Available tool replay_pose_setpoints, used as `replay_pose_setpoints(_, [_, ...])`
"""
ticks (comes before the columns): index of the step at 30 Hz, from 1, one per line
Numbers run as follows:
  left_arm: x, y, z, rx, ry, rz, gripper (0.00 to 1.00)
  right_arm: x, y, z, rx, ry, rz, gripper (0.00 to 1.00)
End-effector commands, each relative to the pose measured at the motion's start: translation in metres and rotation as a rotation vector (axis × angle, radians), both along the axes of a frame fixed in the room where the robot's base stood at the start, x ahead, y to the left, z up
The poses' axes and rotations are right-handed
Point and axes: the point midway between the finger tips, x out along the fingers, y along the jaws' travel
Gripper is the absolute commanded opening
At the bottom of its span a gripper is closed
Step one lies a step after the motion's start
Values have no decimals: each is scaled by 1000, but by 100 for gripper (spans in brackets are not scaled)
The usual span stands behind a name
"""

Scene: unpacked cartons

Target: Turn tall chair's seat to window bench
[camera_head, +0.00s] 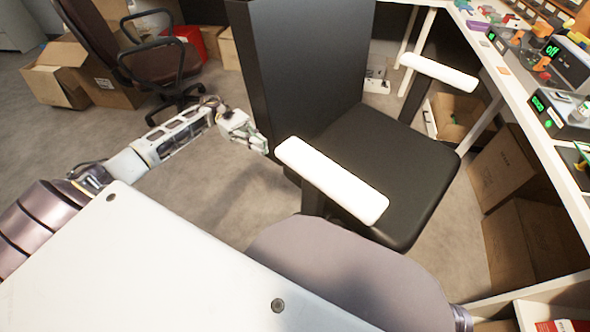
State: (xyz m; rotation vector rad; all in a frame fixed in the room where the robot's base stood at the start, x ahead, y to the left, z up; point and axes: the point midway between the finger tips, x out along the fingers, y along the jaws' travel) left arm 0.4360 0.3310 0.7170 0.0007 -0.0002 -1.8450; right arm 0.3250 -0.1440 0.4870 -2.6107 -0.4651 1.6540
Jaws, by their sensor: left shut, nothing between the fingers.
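The tall chair has a high black backrest (305,70), a black seat (400,165) and two white armrests, the near one (332,180) and the far one (440,72). The seat's open side faces the lower right of the picture. My left gripper (262,148) is shut and empty beside the lower left edge of the backrest; I cannot tell whether it touches. A white bench (535,140) runs along the right side, bearing devices with green displays; I see no window. My right gripper is not in view. The chair's base is mostly hidden.
Cardboard boxes (510,170) stand under the bench, close to the seat's right side. A second, brown office chair (150,62) with black arms stands at the upper left beside open cartons (60,72). Grey floor (225,185) is free left of the tall chair.

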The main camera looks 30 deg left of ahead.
Motion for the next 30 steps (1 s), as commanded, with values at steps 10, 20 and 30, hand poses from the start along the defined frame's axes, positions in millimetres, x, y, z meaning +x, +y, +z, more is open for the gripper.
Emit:
replay_pose_setpoints(10, [-8, -26, -1, -1, 1, -2, 0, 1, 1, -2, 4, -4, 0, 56])
replay_pose_setpoints(20, [-18, -64, 0, 0, 1, -2, 0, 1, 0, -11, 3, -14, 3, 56])
replay_pose_setpoints(30, [-30, -105, -1, -1, 0, -2, 0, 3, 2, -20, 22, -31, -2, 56])
